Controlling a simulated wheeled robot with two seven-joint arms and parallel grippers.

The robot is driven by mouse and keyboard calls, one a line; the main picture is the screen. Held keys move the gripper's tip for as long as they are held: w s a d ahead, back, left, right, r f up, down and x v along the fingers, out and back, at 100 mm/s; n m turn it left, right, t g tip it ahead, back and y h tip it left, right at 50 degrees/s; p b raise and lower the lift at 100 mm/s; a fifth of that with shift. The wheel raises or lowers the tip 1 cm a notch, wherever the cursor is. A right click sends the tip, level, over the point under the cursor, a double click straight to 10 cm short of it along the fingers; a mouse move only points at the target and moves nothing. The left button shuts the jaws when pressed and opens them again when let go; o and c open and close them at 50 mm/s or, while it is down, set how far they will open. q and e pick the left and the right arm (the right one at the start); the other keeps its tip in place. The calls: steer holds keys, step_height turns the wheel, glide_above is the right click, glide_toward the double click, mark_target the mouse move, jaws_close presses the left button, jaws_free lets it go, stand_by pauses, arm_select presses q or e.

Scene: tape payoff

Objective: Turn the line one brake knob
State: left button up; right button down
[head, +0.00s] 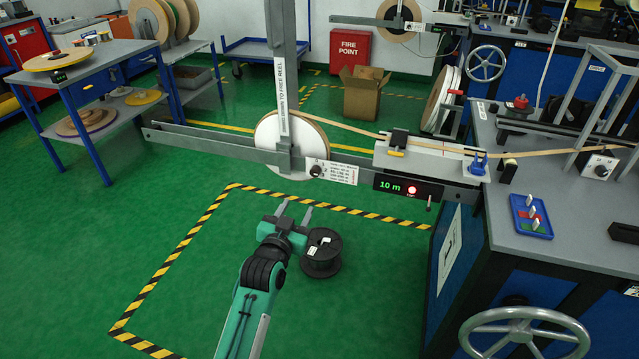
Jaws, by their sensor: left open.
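The payoff arm (230,152) crosses the view as a grey bar, with a white reel (268,138) mounted on it. A small black knob (316,171) sits at the left end of a white label plate (338,173), just right of the reel. I take it for the brake knob; its marking is too small to read. My left gripper (296,209) is open and empty, pointing up. In the picture it is below the reel and a little lower left of the knob, apart from it. My right gripper is not in view.
Tape (340,131) runs from the reel to a guide block (425,158) at the bench. A display (408,187) reads 10 m beside a red light. A black spool (321,253) is beside my left wrist in the picture. The striped floor area (200,275) is mostly clear.

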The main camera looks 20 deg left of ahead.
mark_target(314, 173)
arm_select(q)
steer(key=w, duration=0.8)
steer(key=w+b, duration=0.1)
steer(key=w, duration=0.3)
steer(key=shift+w+d+r, duration=0.15)
steer(key=shift+w+r, duration=0.05)
steer(key=shift+r, duration=0.2)
steer(key=shift+w, duration=0.7)
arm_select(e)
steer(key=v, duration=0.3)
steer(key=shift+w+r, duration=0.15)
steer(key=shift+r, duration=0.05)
arm_select(q)
steer(key=c, duration=1)
